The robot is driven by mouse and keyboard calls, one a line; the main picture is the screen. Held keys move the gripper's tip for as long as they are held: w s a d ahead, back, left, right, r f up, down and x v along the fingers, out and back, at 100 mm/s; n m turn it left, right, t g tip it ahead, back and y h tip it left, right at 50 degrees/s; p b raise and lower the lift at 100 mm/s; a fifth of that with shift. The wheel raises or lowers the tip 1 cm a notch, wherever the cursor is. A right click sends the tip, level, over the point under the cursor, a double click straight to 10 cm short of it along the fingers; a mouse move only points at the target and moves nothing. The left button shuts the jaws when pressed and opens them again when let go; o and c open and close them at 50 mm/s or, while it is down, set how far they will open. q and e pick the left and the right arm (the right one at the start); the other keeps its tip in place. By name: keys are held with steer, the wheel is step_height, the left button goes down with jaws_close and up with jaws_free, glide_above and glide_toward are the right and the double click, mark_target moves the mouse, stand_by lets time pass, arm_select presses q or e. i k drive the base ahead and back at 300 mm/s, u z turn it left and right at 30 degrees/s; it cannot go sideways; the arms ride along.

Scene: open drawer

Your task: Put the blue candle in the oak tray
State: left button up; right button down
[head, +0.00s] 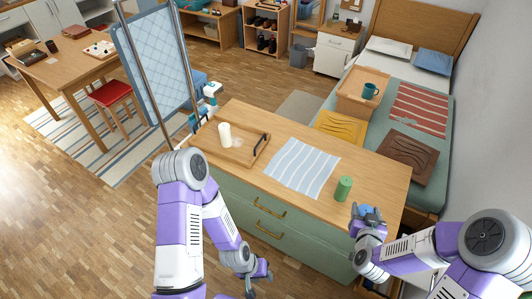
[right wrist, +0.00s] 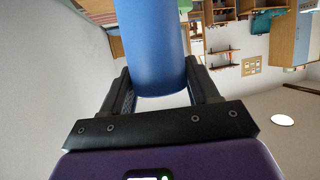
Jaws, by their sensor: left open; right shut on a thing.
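The blue candle (head: 366,210) is held in my right gripper (head: 370,218), at the right front edge of the dresser top. In the right wrist view the blue candle (right wrist: 152,45) fills the space between the two fingers, and its far end is out of the picture. The oak tray (head: 246,153), with dark handles, lies on the left part of the dresser top. A white candle (head: 225,135) stands upright in it. My left gripper (head: 262,277) is open and empty, low in front of the dresser.
A green candle (head: 343,189) stands upright on the dresser (head: 300,148), close to my right gripper. A striped cloth (head: 303,167) lies flat between it and the tray. A folding screen (head: 158,62) stands behind the left end. Green drawers (head: 268,213) face me.

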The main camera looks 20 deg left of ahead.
mark_target(234, 152)
steer(key=u, duration=0.65)
steer(key=i, duration=0.5)
steer(key=u, duration=0.9)
steer(key=i, duration=0.4)
steer(key=u, duration=0.2)
